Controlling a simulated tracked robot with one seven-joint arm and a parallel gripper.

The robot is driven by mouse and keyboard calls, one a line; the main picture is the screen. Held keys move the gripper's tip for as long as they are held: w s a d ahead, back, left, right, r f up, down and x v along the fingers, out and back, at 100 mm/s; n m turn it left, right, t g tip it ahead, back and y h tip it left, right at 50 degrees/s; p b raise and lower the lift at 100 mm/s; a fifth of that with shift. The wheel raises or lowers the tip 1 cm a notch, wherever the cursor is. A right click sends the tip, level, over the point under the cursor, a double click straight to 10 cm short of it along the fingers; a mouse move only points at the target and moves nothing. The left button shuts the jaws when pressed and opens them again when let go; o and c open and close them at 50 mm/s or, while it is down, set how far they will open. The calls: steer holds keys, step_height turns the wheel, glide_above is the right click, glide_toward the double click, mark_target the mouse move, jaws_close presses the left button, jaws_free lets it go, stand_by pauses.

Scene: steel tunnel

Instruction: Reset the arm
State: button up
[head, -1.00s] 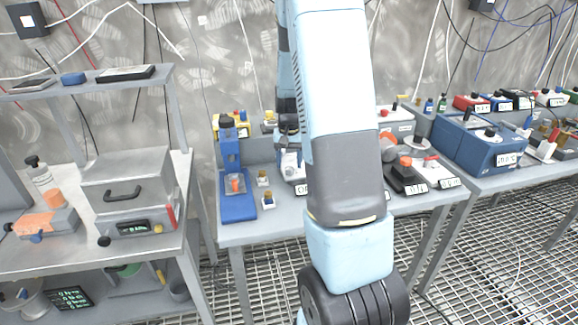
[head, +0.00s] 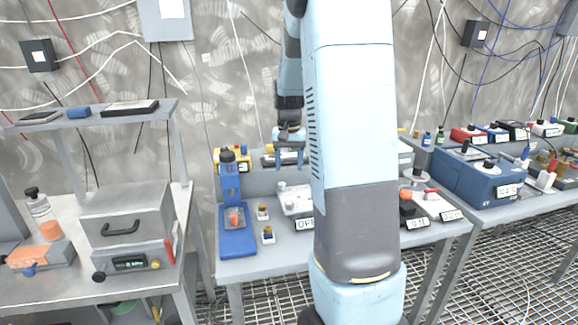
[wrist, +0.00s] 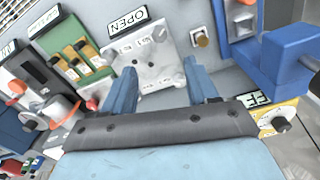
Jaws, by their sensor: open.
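My blue arm stands upright in the middle of the head view and hides part of the centre bench. My gripper (head: 290,160) hangs at the arm's far side, above the back of that bench. In the wrist view, its two blue fingers (wrist: 161,80) are apart with nothing between them. A white device (wrist: 152,58) beside an "OPEN" label lies beyond the fingertips. The device also shows below the gripper in the head view (head: 295,197), apart from it.
A blue stand (head: 238,243) and small brass-topped parts (head: 263,212) sit left of the white device. A metal box (head: 122,215) is on the left bench. A large blue box (head: 480,176) is on the right bench. Cables hang on the wall behind.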

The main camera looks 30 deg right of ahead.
stand_by(0.3)
steer(key=s+a+r+n+t, duration=0.3)
steer(key=s+a+r, duration=0.7)
steer(key=s+r, duration=0.1)
steer(key=s+a+r+n+t, duration=0.1)
steer(key=s+a, duration=0.2)
steer(key=s, duration=0.4)
steer(key=s+a+r+n+t, duration=0.1)
steer(key=s+a, duration=0.3)
steer(key=s, duration=0.4)
steer(key=shift+n+t, duration=0.3)
steer(key=shift+n, duration=0.1)
steer(key=shift+a, duration=0.1)
stand_by(1.3)
